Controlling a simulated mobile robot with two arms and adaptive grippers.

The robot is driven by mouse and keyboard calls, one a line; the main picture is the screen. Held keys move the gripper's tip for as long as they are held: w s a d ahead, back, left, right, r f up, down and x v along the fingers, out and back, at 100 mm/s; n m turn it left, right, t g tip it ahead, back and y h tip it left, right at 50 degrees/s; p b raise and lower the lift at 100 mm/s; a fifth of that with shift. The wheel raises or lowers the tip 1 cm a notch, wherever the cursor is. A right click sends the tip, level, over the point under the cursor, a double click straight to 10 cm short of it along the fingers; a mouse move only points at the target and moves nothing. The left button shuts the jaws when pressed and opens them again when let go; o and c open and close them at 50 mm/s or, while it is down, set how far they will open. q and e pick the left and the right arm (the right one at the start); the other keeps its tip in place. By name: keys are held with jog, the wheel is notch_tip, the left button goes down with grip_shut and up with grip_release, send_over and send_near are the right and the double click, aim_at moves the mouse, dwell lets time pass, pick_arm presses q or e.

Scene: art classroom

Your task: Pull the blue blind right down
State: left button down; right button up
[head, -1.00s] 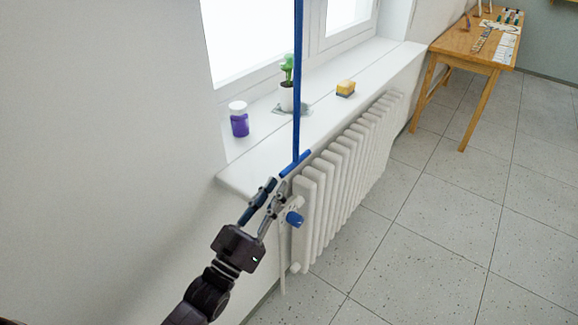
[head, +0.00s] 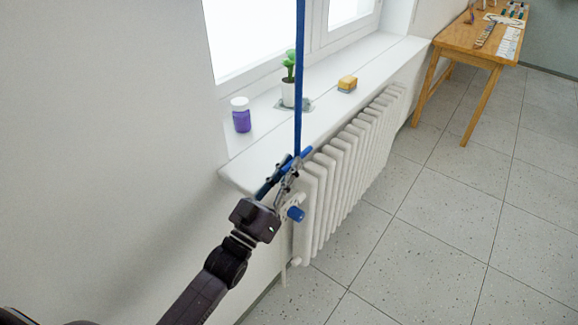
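The blue blind (head: 299,75) shows as a narrow upright blue strip in front of the window, running out of the top of the picture. A blue bar (head: 306,152) is at its lower end, just in front of the sill's edge. My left gripper (head: 288,164) is at this bar, its fingertips overlapping the bar's near part. I cannot tell whether the fingers are closed on it. My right gripper is out of view.
A wooden table (head: 462,42) stands at the back right. The tiled floor is clear.

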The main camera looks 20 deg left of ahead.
pick_arm(q)
jog(key=shift+f+b, duration=0.3)
jog(key=shift+f, duration=0.05)
notch_tip(320, 180, down, 4)
jog(key=b, duration=0.2)
jog(key=shift+f+b, duration=0.1)
jog(key=shift+b, duration=0.3)
jog(key=c, duration=2.2)
grip_release()
jog(key=shift+c, duration=0.2)
jog(key=shift+s, duration=0.1)
jog(key=v, duration=1.2)
